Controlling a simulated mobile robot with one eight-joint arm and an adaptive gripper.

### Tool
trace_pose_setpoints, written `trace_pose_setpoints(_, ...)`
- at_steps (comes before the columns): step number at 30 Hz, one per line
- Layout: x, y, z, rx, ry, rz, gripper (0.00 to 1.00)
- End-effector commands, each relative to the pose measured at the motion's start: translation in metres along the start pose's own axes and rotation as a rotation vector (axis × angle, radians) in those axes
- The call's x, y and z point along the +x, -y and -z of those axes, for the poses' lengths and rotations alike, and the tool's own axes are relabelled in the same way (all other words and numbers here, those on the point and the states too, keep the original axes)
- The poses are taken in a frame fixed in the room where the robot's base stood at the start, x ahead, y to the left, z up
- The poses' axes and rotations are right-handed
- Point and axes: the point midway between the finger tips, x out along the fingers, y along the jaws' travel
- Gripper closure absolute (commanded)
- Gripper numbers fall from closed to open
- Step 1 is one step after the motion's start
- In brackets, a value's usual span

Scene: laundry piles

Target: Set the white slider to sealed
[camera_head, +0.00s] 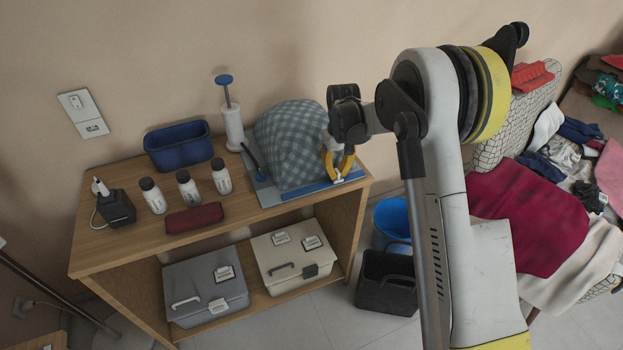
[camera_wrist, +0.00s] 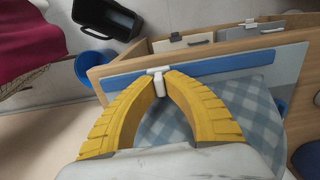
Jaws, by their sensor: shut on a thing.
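The white slider (camera_wrist: 158,82) sits on the blue strip (camera_wrist: 215,64) along the edge of a clear bag. It is about a third of the way from the strip's left end in the wrist view. My gripper (camera_wrist: 158,72) has its yellow fingertips closed on the slider from both sides. In the head view my gripper (camera_head: 338,178) is at the front of the bag, towards the right end of the blue strip (camera_head: 305,189). The bag holds a blue-grey checked cloth (camera_head: 293,140), bulging up behind the strip. The slider is hard to make out in the head view.
The bag lies at the right end of a wooden shelf unit (camera_head: 110,254). A white pump (camera_head: 233,128), a blue bin (camera_head: 178,147) and several bottles stand to its left. Lidded boxes fill the lower shelf. A blue bucket (camera_head: 392,218) and black caddy (camera_head: 386,283) are on the floor.

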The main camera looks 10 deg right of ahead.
Motion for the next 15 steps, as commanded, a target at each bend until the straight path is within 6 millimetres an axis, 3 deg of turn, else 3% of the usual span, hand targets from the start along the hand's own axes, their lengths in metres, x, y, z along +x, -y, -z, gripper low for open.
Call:
trace_pose_setpoints(1,0.000,-0.015,-0.001,0.006,0.001,-0.001,1.00)
trace_pose_setpoints(6,0.000,-0.051,-0.001,0.003,0.001,-0.001,1.00)
trace_pose_setpoints(15,0.000,-0.079,-0.001,0.001,0.002,-0.001,1.00)
